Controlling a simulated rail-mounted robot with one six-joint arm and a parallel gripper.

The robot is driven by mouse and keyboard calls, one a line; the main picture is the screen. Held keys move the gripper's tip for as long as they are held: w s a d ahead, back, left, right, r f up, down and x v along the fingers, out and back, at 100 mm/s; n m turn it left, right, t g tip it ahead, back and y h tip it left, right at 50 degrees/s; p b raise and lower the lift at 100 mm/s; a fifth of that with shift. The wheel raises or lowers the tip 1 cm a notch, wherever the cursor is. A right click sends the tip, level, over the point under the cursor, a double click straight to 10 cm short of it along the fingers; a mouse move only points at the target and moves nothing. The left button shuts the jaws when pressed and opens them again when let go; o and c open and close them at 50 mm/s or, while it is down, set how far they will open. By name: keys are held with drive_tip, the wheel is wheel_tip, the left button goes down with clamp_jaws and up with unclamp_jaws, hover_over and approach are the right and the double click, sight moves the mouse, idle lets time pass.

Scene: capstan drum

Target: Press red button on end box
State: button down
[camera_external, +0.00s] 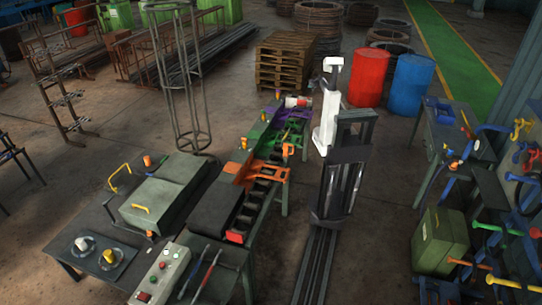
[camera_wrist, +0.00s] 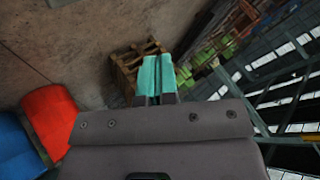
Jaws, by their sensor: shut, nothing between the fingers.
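A grey control box (camera_external: 160,275) with red, green and pale buttons stands at the near left in the external view. A red button (camera_external: 143,296) is on its near end. Another small red part (camera_external: 236,236) sits at the near end of the long machine bench (camera_external: 222,205). I cannot tell which of these is the end box. My gripper (camera_wrist: 157,75) shows teal fingers pressed together in the wrist view, with nothing between them. No button shows in that view. In the external view my white arm stands upright at the far end of the rail, far from the control box; its fingers are too small to tell.
A red barrel (camera_external: 367,77) and a blue barrel (camera_external: 411,80) stand just right of my arm. Wooden pallets (camera_external: 286,62) are stacked behind it. The machine bench runs along the rail's left side.

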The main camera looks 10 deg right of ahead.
wheel_tip(320, 180, down, 9)
drive_tip(key=b, duration=0.8)
drive_tip(key=shift+s+b, duration=0.1)
drive_tip(key=shift+b, duration=0.3)
idle(1.4)
drive_tip(key=shift+f+b, duration=0.35)
drive_tip(key=shift+b, duration=0.05)
drive_tip(key=shift+f+b, duration=0.5)
drive_tip(key=shift+b, duration=0.05)
idle(0.5)
drive_tip(key=shift+r+p, duration=0.9)
drive_tip(key=shift+p, duration=0.05)
